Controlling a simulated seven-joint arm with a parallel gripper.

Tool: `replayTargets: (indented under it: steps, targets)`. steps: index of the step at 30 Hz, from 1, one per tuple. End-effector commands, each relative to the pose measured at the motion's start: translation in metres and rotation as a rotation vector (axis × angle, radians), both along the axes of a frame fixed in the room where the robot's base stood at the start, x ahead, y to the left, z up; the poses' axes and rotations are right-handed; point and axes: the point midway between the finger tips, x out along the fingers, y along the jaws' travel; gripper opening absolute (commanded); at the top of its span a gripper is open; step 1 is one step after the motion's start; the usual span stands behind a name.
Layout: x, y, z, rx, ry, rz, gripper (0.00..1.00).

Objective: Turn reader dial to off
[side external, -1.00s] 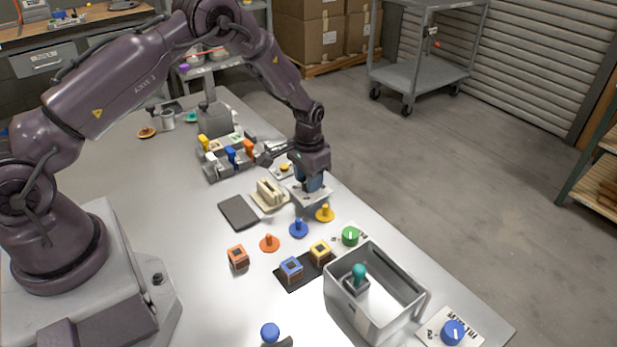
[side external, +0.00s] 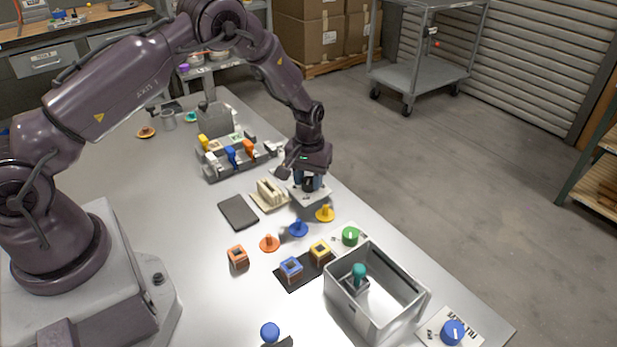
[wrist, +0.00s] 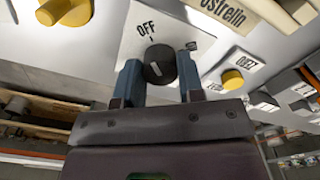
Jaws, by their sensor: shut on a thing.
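The reader dial (wrist: 158,62) is a dark round knob on a pale plate in the wrist view. A short white mark shows on the knob. The printed word OFF (wrist: 146,28) is on the plate above the knob, with a small tick under it. A second label at the upper right of the knob is too small to read. My gripper (wrist: 160,72) has its two blue fingers on either side of the knob, shut on it. In the side view my gripper (side external: 311,183) reaches down to the plate (side external: 312,199), and the knob is hidden there.
A yellow knob (side external: 325,212) and a blue knob (side external: 298,228) stand close to the plate. A cream holder (side external: 271,191) is left of my gripper. A rack (side external: 217,172) with coloured pieces stands behind. An open grey bin (side external: 351,318) is in front.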

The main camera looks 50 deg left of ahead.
Motion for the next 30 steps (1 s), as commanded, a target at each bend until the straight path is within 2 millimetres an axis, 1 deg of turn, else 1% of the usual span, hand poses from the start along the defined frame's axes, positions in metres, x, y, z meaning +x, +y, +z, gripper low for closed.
replayTargets:
  steps: [11,12,15,22,25,28,30]
  targets:
    - [0.001,0.0,0.001,0.0,-0.002,0.008,0.12]
    - [0.001,0.0,0.001,-0.001,-0.003,0.008,0.4]
    - [0.001,0.0,0.001,0.0,-0.002,0.007,0.61]
    - [0.0,0.0,0.0,0.0,-0.001,0.006,0.61]
    - [0.001,0.0,0.003,0.0,-0.002,0.005,0.61]
    - [0.001,0.0,0.014,0.0,-0.004,0.005,0.61]
    - [0.001,0.0,0.026,0.001,-0.004,0.005,0.61]
